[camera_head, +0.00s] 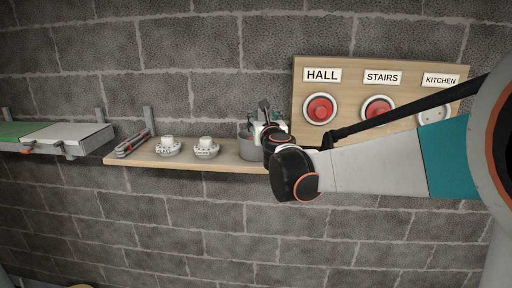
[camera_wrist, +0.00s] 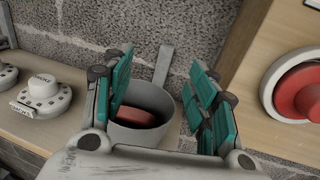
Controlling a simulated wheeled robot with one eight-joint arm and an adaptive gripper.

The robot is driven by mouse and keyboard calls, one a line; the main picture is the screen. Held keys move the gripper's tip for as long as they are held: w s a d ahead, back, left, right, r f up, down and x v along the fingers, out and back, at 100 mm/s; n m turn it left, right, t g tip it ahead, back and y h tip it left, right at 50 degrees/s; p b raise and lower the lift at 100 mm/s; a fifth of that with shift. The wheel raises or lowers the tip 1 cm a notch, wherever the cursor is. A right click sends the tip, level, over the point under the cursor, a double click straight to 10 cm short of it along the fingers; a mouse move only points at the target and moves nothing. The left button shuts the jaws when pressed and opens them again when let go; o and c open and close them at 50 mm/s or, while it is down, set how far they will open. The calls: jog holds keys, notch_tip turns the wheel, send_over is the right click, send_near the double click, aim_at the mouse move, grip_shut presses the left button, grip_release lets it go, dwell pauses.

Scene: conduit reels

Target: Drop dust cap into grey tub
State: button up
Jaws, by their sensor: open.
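The grey tub (camera_wrist: 168,104) stands on the wooden shelf, between my gripper's fingers in the wrist view. A red dust cap (camera_wrist: 136,116) lies inside it, partly hidden by the rim. My gripper (camera_wrist: 162,78) is open, its teal-padded fingers apart on either side of the tub's mouth, holding nothing. In the head view the tub (camera_head: 246,149) shows beside my gripper (camera_head: 264,118), which hides part of it. Whether the fingers touch the tub, I cannot tell.
A wooden board (camera_head: 340,68) carries red discs under HALL (camera_head: 320,108) and STAIRS (camera_head: 377,107); the KITCHEN fitting (camera_head: 433,113) shows pale, partly behind my arm. Two white round fittings (camera_head: 168,147) (camera_head: 206,148) and a red-and-grey tool (camera_head: 132,144) sit on the shelf (camera_head: 235,160).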

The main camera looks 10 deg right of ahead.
jog(key=s, duration=0.9)
jog(key=shift+s+a, duration=0.3)
jog(key=shift+a, duration=0.15)
jog(key=s+a+f+n+g+y+b, duration=0.1)
jog(key=s+a+f+n+y+b, duration=0.1)
jog(key=s+f+n+b, duration=0.45)
jog(key=s+a+f+n+g+y+b, duration=0.2)
jog(key=s+a+f+n+b, duration=0.1)
jog(key=f+n+b, duration=0.55)
jog(key=s+a+f+n+g+y+b, duration=0.15)
jog(key=s+f+n+b, duration=0.35)
jog(key=f+n, duration=0.5)
jog(key=s+d+f+n+g+h+b, duration=0.2)
jog(key=s+f+n+b, duration=0.4)
jog(key=f, duration=0.8)
jog(key=s+d+f+n+g+h+b, duration=0.1)
jog(key=s+d+f+n+g+b, duration=0.3)
jog(key=s+f, duration=0.7)
notch_tip(320, 180, down, 4)
jog(key=d+n+b, duration=0.2)
jog(key=b, duration=0.2)
jog(key=shift+h, duration=0.35)
